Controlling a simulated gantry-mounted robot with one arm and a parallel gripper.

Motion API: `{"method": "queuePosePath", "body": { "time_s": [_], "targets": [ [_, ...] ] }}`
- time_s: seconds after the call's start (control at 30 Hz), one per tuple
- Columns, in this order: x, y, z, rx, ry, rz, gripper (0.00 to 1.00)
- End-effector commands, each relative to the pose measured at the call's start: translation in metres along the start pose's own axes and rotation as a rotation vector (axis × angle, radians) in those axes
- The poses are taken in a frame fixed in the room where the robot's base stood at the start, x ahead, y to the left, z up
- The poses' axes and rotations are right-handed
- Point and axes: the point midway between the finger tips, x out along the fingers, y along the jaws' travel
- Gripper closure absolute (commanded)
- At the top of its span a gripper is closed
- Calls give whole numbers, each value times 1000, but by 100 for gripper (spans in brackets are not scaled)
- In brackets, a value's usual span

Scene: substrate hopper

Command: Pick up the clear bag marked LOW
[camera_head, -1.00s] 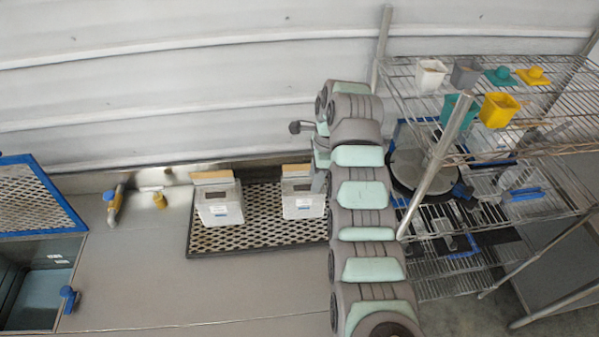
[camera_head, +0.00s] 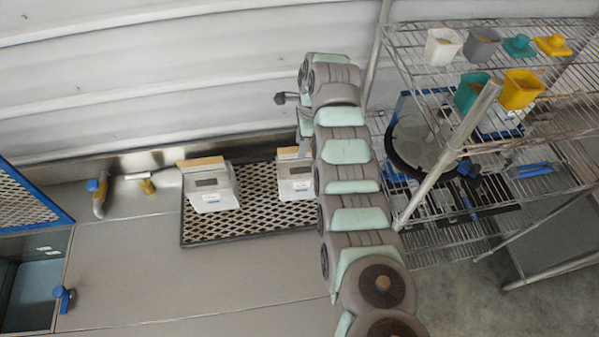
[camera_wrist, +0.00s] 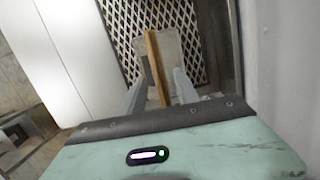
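Two clear bags with brown top strips stand on a black mesh tray (camera_head: 215,232): the left bag (camera_head: 212,188) and the right bag (camera_head: 297,182). Each has a dark patch and a small blue mark; I cannot read LOW on either. My gripper is above the right bag, mostly hidden by my arm in the head view. In the wrist view my gripper (camera_wrist: 160,92) is open, with its fingers apart on either side of the brown strip of a bag (camera_wrist: 172,52). I cannot tell whether the fingers touch it.
A wire shelf (camera_head: 420,82) with several coloured tubs stands right of my arm. A ribbed white wall (camera_head: 160,80) rises behind the tray. A blue-framed mesh lid (camera_head: 25,205) and an open bin are at the left. The grey bench left of the tray is mostly clear.

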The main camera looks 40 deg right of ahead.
Motion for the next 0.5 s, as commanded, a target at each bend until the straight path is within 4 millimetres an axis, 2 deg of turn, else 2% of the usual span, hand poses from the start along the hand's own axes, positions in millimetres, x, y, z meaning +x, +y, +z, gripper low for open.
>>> {"method": "queuePosePath", "body": {
  "time_s": [0.3,0.5],
  "targets": [
    [33,0,0,0,0,4,62],
    [41,0,0,0,0,4,62]
  ]
}}
